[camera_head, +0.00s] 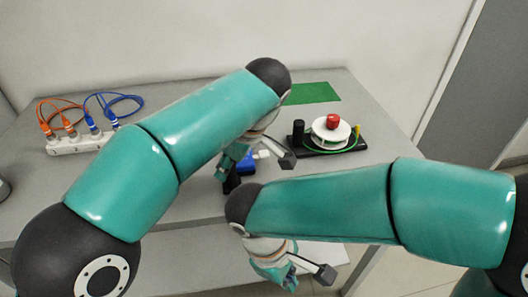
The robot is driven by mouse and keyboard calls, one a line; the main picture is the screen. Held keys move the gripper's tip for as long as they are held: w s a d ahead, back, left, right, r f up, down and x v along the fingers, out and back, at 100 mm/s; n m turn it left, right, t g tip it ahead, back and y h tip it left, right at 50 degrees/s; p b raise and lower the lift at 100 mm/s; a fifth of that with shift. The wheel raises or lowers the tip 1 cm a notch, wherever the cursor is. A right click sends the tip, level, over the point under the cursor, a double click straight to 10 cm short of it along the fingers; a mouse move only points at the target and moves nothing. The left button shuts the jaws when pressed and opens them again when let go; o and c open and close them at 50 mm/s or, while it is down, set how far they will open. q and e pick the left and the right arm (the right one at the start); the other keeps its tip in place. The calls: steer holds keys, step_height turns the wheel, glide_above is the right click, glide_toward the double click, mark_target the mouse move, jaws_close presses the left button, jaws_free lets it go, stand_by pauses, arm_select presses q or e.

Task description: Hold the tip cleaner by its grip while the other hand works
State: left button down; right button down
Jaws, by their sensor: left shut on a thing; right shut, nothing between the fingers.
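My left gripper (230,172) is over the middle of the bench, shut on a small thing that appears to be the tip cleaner. The fingers and arm hide most of it. A dark part (231,184) shows at the fingertips, and a blue part (246,164) shows just to their right; I cannot tell whether these belong together. My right gripper (287,281) is shut and empty, lower in the picture near the front edge of the bench, apart from the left gripper.
A white reel (331,135) with a red knob (333,120) and green fibre stands on a black base at the right. A green mat (312,93) lies behind it. A white connector strip (80,143) with orange and blue cables is at the left. My arms cover much of the bench.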

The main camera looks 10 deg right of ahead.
steer(key=w+d+r+m+t+h, duration=0.1)
steer(key=w+d+r+m+t, duration=0.5)
steer(key=w+d+r, duration=0.8)
steer(key=n+y, duration=0.6)
steer(key=n, duration=0.1)
glide_toward(266, 154)
steer(key=d+f, duration=0.1)
steer(key=s+d+f, duration=0.2)
steer(key=shift+d+f, duration=0.2)
steer(key=shift+d, duration=0.15)
steer(key=w+a+r+n+t+y, duration=0.2)
steer(key=w+a+r+n+y, duration=0.2)
steer(key=w+a+r+n, duration=0.1)
step_height(266, 154, up, 2)
steer(key=shift+w+n, duration=0.55)
steer(key=shift+n, duration=0.15)
steer(key=shift+a+f, duration=0.1)
steer(key=shift+a, duration=0.05)
steer(key=shift+f, duration=4.35)
